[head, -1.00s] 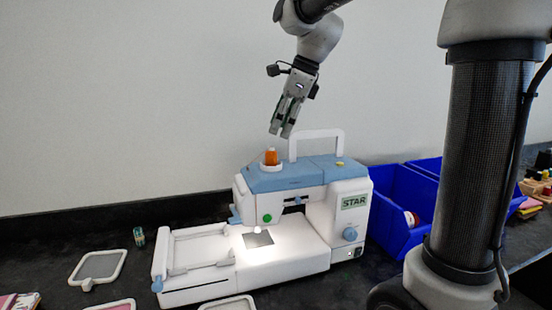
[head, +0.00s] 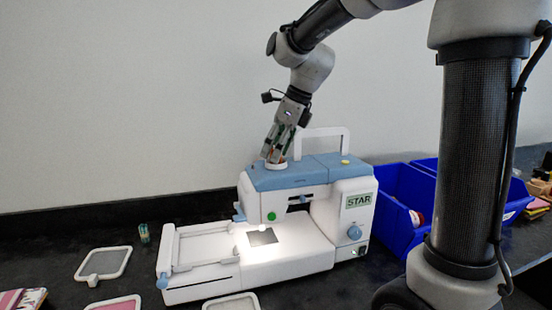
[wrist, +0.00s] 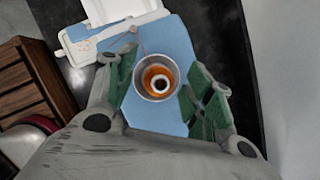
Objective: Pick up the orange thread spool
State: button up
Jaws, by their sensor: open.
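The orange thread spool (wrist: 159,80) stands in a round pale holder on the blue top of the white and blue sewing machine (head: 312,172). In the wrist view it is seen from above, between the two green-padded fingers of my gripper (wrist: 160,88). The fingers are apart, one on each side of the spool, and do not visibly touch it. In the head view my gripper (head: 275,158) points down at the machine top and mostly hides the spool.
The machine's white carry handle (head: 346,142) rises just right of my gripper. Blue bins (head: 398,235) stand to the right of the machine. Hoop frames (head: 103,262) and a small thread spool (head: 144,233) lie on the dark table at the left.

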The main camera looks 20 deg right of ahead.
jog(key=c, duration=1)
jog(key=shift+o, duration=0.2)
